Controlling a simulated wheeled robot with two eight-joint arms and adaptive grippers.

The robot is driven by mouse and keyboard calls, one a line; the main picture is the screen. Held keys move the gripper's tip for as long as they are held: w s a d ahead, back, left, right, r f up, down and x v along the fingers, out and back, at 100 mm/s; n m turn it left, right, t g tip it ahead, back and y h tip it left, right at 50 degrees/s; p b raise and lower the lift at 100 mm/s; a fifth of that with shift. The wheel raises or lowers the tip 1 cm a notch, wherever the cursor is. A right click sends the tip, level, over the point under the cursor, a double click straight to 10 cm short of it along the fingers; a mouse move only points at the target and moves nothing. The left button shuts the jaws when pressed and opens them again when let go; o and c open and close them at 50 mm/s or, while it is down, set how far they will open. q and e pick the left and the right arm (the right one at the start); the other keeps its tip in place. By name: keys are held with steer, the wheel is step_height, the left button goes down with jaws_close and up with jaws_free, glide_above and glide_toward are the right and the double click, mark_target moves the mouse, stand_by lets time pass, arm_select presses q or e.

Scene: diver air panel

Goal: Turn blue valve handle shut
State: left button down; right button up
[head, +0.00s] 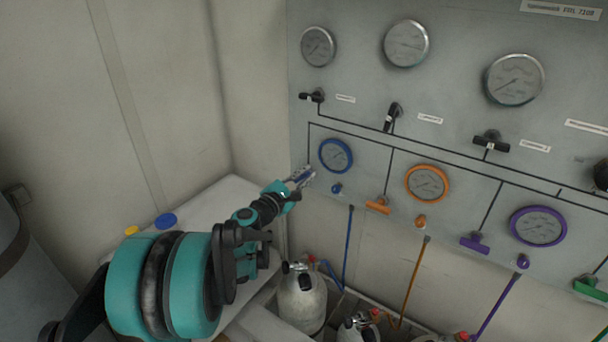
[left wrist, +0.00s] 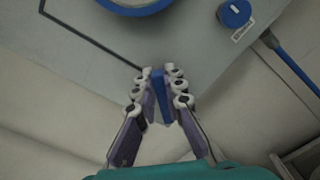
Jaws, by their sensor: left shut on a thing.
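The grey air panel (head: 360,110) fills the right of the head view. My left gripper (head: 303,175) is at the panel's lower left edge, left of and below the blue-rimmed gauge (head: 336,155). In the left wrist view, my left gripper (left wrist: 160,88) is shut with its two fingers on either side of the blue valve handle (left wrist: 158,85). The handle's narrow end shows between the fingers; the rest is hidden. A round blue knob (left wrist: 234,13) is beside it on the panel, and it also shows in the head view (head: 337,188). My right gripper is not in view.
Orange (head: 378,206) and purple (head: 474,243) handles sit farther right on the panel. A blue hose (head: 348,248) hangs below it. A gas cylinder (head: 302,300) stands underneath. A pale counter (head: 215,215) with blue and yellow discs is at left.

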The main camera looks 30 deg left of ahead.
arm_select(q)
steer(key=m, duration=0.4)
steer(key=shift+d+f+m, duration=0.25)
steer(key=shift+f+m, duration=0.05)
steer(key=shift+f, duration=0.05)
steer(key=shift+d+f+m, duration=0.1)
steer(key=shift+f+m, duration=0.1)
steer(key=shift+m, duration=0.95)
steer(key=shift+f+m, duration=0.15)
steer(key=shift+m, duration=1)
steer(key=shift+s, duration=0.1)
steer(key=c, duration=1.6)
jaws_free()
steer(key=s+a, duration=0.1)
steer(key=s, duration=1.1)
